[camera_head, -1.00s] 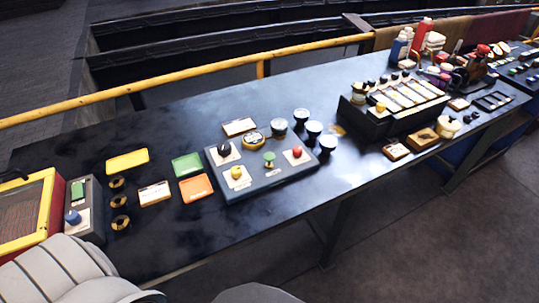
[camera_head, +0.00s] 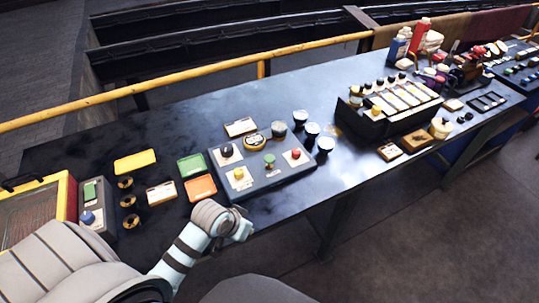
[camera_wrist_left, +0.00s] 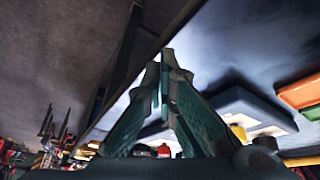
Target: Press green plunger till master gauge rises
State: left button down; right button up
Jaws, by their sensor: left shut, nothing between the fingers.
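The green plunger (camera_head: 269,159) stands upright on the front half of a blue-grey control box (camera_head: 275,180), between a yellow knob (camera_head: 238,173) and a red knob (camera_head: 295,153). A round yellow-rimmed gauge (camera_head: 255,143) sits at the box's back edge. Several dark round dials, one of them here (camera_head: 312,129), stand beside it; I cannot tell which is the master gauge, and no reading is legible. My left gripper (camera_head: 245,230) is at the bench's front edge, in front of the box and apart from the plunger. Its fingers are shut and empty in the left wrist view (camera_wrist_left: 165,65).
Green (camera_head: 190,166) and orange (camera_head: 200,188) trays lie left of the box, with a yellow tray (camera_head: 134,161) farther left. A black rack (camera_head: 395,105) stands to the right. A yellow rail (camera_head: 190,80) runs behind the bench. Bare bench lies behind the trays.

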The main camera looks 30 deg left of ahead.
pick_arm(q)
jog(key=shift+n+t+h, duration=0.4)
jog(key=shift+n, duration=0.1)
jog(key=w, duration=0.3)
jog(key=w+a+r, duration=0.1)
jog(key=w, duration=0.1)
jog(key=w+r, duration=0.1)
jog(key=w, duration=0.2)
jog(key=shift+w+a+r, duration=0.2)
jog(key=shift+w+a, duration=0.05)
jog(key=shift+w, duration=0.1)
jog(key=w+a+r+n+t+h, duration=0.1)
jog(key=w+a+r, duration=0.1)
jog(key=w+r, duration=0.35)
notch_tip(320, 180, up, 8)
jog(key=n+t+h, duration=0.1)
jog(key=n+t, duration=0.1)
jog(key=n, duration=0.1)
send_over(268, 156)
jog(key=shift+s, duration=0.15)
notch_tip(268, 156, down, 7)
jog(key=b, duration=0.4)
jog(key=shift+f+b, duration=0.65)
jog(key=shift+f, duration=0.3)
